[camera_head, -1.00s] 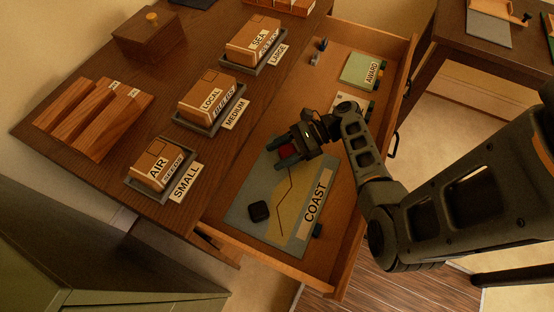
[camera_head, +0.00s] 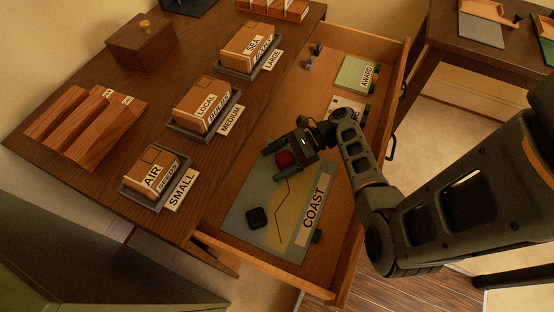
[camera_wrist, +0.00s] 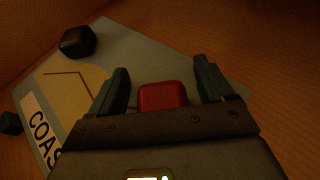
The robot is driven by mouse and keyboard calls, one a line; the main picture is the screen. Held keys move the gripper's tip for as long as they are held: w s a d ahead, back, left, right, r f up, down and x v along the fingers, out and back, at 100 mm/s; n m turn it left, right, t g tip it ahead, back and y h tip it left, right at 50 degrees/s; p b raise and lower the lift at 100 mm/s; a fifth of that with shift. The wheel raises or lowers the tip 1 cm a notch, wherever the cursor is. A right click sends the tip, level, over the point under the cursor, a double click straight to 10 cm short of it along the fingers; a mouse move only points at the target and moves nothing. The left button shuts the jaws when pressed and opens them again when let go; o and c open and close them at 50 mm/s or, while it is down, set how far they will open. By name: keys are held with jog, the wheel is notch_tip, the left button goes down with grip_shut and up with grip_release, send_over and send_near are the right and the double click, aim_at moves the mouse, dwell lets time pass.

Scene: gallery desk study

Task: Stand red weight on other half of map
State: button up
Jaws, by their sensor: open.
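The red weight (camera_head: 284,158) sits at the upper end of the map (camera_head: 243,192) inside the open drawer. In the wrist view the red weight (camera_wrist: 163,96) is between the two fingers, with a visible gap on each side. My gripper (camera_head: 275,160) is open around it; I cannot tell whether it touches a finger. The map, labelled COAST, lies flat, and its label shows in the wrist view (camera_wrist: 40,128). A black weight (camera_head: 257,217) stands on the map's lower-left half; it also shows in the wrist view (camera_wrist: 77,41).
The drawer (camera_head: 270,262) has raised wooden walls around the map. A green AWARD item (camera_head: 356,74) and a partly hidden card lie further back in it. The desk at left holds parcels on trays, such as the AIR box (camera_head: 156,168). A small dark block (camera_head: 316,237) sits at the map's right edge.

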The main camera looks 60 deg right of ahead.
jog(key=shift+s+d+r+p, duration=0.15)
jog(key=shift+d+r+p, duration=0.15)
jog(key=shift+r, duration=0.1)
jog(key=p+v, duration=0.2)
jog(key=v, duration=0.4)
jog(key=shift+s+d+p, duration=0.25)
jog(key=shift+s+p, duration=0.05)
jog(key=shift+p, duration=0.1)
jog(key=shift+r, duration=0.1)
